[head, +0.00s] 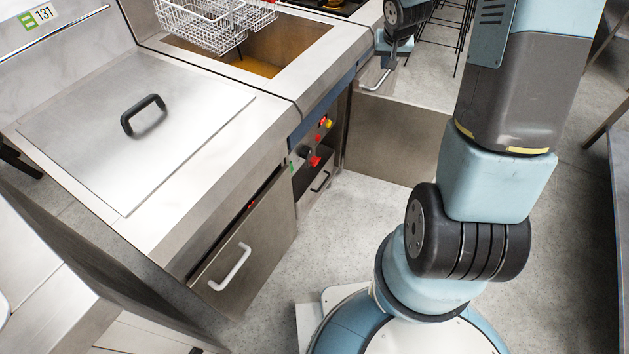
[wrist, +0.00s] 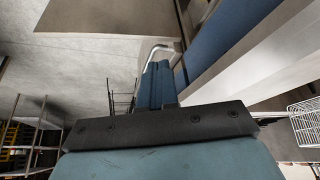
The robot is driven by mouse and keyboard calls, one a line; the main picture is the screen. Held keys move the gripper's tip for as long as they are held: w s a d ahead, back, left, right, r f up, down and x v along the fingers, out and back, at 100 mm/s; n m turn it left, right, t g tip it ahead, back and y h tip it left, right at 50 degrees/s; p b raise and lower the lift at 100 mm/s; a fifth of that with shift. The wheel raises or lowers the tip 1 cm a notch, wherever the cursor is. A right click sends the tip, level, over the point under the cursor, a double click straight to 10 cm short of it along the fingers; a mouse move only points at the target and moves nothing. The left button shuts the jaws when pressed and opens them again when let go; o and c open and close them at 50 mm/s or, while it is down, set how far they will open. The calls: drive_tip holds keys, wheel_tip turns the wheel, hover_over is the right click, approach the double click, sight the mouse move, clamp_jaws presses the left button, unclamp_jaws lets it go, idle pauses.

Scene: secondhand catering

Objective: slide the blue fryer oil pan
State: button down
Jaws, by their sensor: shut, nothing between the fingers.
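In the head view the steel fryer has an oil-filled vat (head: 258,62) and a blue front strip. Below its knobs, a low drawer-like pan front (head: 316,186) with a dark handle shows in the open lower compartment; I take it for the oil pan, though no blue shows on it. My gripper (head: 391,62) is at the top centre, beyond the open door and far from that pan. In the wrist view its blue fingers (wrist: 161,84) are shut with nothing between them. A metal bar handle (wrist: 158,48) lies close by the fingertips; I cannot tell whether they touch.
An open steel door (head: 396,138) stands out from the fryer front. A wire basket (head: 212,22) sits over the vat. The grey floor (head: 345,225) before the fryer is clear.

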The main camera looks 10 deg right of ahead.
wheel_tip(320, 180, down, 28)
drive_tip(key=w+a+r+m+y, duration=0.1)
drive_tip(key=w+a+m+y, duration=0.1)
drive_tip(key=w+y, duration=0.1)
drive_tip(key=s+a+f+m+y, duration=0.1)
drive_tip(key=s+a+f, duration=0.1)
drive_tip(key=f, duration=0.5)
drive_tip(key=s+a+f+y, duration=0.2)
drive_tip(key=s+f, duration=0.1)
drive_tip(key=f, duration=0.4)
drive_tip(key=m+y, duration=0.2)
drive_tip(key=m, duration=0.1)
approach(308, 190)
wheel_tip(308, 190, down, 4)
drive_tip(key=w+a, duration=0.1)
drive_tip(key=a, duration=0.1)
drive_tip(key=shift+w+a+f+t, duration=0.2)
drive_tip(key=shift+w+a+t, duration=0.1)
drive_tip(key=shift+w+a, duration=0.35)
